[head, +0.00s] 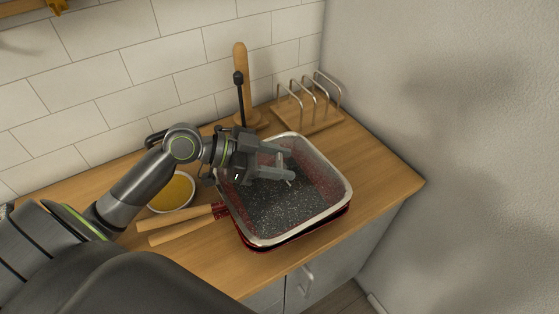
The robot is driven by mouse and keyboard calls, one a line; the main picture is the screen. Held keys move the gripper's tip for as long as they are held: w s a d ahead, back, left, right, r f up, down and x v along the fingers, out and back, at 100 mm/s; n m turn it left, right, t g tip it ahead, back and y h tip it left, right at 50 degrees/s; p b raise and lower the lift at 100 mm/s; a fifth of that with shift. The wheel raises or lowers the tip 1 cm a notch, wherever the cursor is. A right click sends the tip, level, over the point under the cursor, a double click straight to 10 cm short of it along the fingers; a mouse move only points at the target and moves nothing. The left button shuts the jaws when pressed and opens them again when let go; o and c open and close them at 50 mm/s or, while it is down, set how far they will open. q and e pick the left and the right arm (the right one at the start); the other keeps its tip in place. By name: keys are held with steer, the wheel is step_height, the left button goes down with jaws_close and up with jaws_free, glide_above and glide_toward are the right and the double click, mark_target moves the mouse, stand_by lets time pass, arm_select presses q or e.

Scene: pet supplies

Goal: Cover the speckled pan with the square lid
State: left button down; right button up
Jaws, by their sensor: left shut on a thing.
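The square lid (308,226) is clear with a silver rim and lies over the speckled pan (292,240). The pan is red outside, and a dark, white-speckled surface shows through the lid. A strip of red shows below the rim at the front and right; I cannot tell whether the rim is fully seated. My left gripper (285,166) is above the middle of the lid, its fingers shut on the lid's small bar handle. Two wooden handles reach out to the left from under the lid. My right gripper is not in view.
A bowl (174,192) with yellow contents stands left of the pan, partly behind my arm. A wooden upright holder (241,85) and a wooden rack with metal loops (312,110) stand behind. The wooden counter (385,178) is clear at the right, up to its edge near the wall.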

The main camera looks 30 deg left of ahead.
arm_select(q)
steer(key=shift+f, duration=0.2)
steer(key=c, duration=0.6)
jaws_free()
steer(key=shift+a, duration=0.1)
steer(key=shift+c, duration=0.2)
steer(key=shift+r, duration=0.1)
